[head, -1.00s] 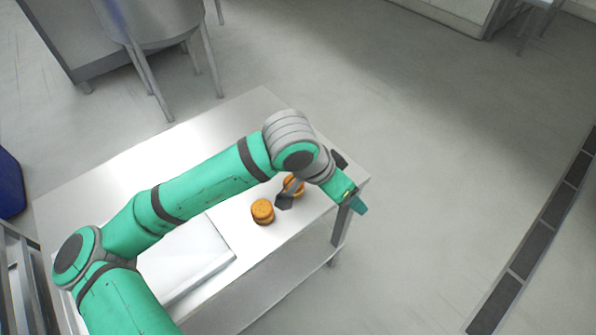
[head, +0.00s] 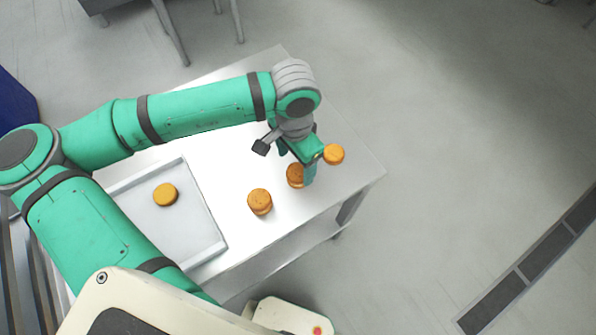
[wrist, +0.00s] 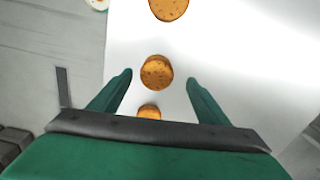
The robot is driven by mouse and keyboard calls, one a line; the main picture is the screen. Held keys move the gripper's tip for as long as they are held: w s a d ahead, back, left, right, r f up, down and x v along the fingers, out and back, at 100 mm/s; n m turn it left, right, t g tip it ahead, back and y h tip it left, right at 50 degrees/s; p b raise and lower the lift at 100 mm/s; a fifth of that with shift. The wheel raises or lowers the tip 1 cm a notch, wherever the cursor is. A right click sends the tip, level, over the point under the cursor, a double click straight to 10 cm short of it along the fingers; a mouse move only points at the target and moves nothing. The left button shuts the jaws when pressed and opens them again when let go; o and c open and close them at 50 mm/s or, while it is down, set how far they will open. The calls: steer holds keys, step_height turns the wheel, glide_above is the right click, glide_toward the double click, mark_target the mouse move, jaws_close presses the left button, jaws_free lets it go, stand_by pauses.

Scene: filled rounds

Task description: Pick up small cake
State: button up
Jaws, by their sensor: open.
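Three small round orange-brown cakes stand in a row on the white table: a near one (head: 260,203), a middle one (head: 294,177) and a far one (head: 334,154). Another small cake (head: 165,194) lies in the tray (head: 205,247) at left. My gripper (head: 298,163) is open and points down over the middle cake, one finger partly covering it. In the wrist view the middle cake (wrist: 157,73) shows between the open fingertips of my gripper (wrist: 159,78), with a gap on each side. The near cake (wrist: 169,8) is cut by the top edge; my gripper's body partly hides the far cake (wrist: 149,112).
The white table (head: 345,180) has bare surface around the row and ends a little to the right of the far cake. Grey floor (head: 450,130) lies open beyond it. A dark blue object (head: 15,95) stands at far left.

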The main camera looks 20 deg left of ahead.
mark_target(297, 172)
steer(key=shift+d+f, duration=0.15)
steer(key=shift+f, duration=1.25)
steer(key=shift+d+f, duration=0.15)
steer(key=shift+f, duration=1.2)
steer(key=c, duration=0.8)
